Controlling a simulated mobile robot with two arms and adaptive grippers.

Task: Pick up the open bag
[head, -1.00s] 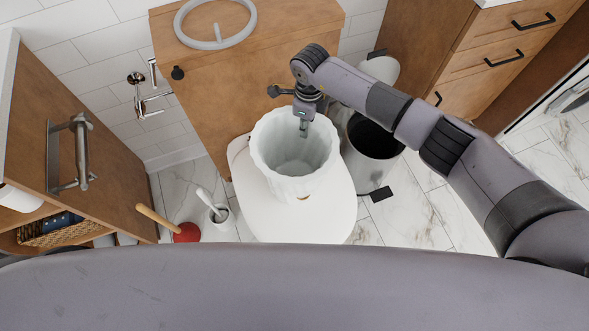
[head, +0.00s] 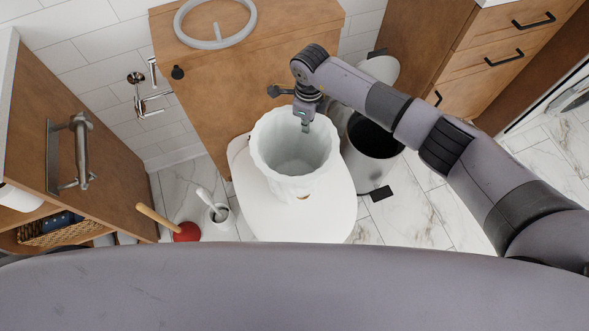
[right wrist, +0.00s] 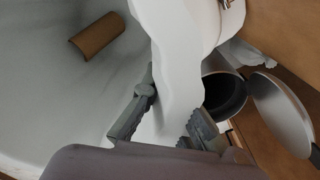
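The open bag (head: 283,178) is white, with a wavy rim and its mouth facing up. It stands on the white toilet lid (head: 335,205) in the head view. My right gripper (head: 305,124) is at the bag's far right rim, pointing down. In the right wrist view the bag's wall (right wrist: 172,45) runs between the two fingers of this gripper (right wrist: 168,108). The fingers are apart, one on each side of the wall. A brown cardboard tube (right wrist: 97,36) lies inside the bag. My left gripper is not in view.
A metal bin (head: 372,150) with its lid raised stands right of the toilet. A wooden cabinet (head: 205,110) with a grey ring (head: 216,43) on top is behind. A red plunger (head: 186,232) and a toilet brush (head: 218,213) stand at the left.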

